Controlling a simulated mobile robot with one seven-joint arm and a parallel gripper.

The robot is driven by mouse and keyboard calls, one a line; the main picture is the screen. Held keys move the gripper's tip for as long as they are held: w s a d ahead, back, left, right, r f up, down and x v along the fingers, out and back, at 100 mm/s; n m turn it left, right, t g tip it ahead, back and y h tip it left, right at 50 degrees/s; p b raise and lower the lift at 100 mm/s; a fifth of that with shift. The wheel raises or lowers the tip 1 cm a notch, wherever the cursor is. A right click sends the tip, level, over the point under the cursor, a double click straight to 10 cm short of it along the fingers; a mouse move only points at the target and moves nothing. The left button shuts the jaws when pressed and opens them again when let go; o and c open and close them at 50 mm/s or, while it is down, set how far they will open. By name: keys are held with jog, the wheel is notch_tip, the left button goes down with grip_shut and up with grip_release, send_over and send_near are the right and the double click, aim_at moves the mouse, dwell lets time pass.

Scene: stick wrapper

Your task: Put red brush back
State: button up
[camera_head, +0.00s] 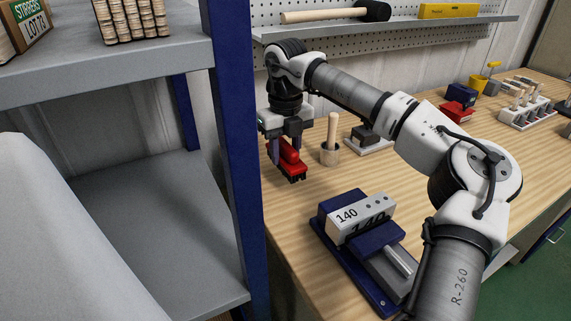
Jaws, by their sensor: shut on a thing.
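The red brush (293,170) has a red body and dark bristles that face down. My gripper (283,152) points down and is shut on the brush, near the left end of the wooden workbench (290,215). The bristle end shows at the lower right of the brush. I cannot tell whether the bristles touch the bench top or hang just above it. Part of the brush is hidden behind the gripper fingers.
A round holder with a wooden handle (331,142) stands just right of the brush. A blue vise with a block marked 140 (358,215) sits in front. A blue shelf post (234,150) is close on the left. Small tools stand at the far right.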

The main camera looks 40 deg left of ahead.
aim_at(286, 144)
jog(key=shift+f, duration=2.15)
jog(key=shift+f, duration=0.1)
jog(key=o, duration=1)
jog(key=shift+f, duration=0.1)
notch_tip(286, 144, up, 12)
jog(key=shift+r+b, duration=0.2)
jog(key=shift+b, duration=0.1)
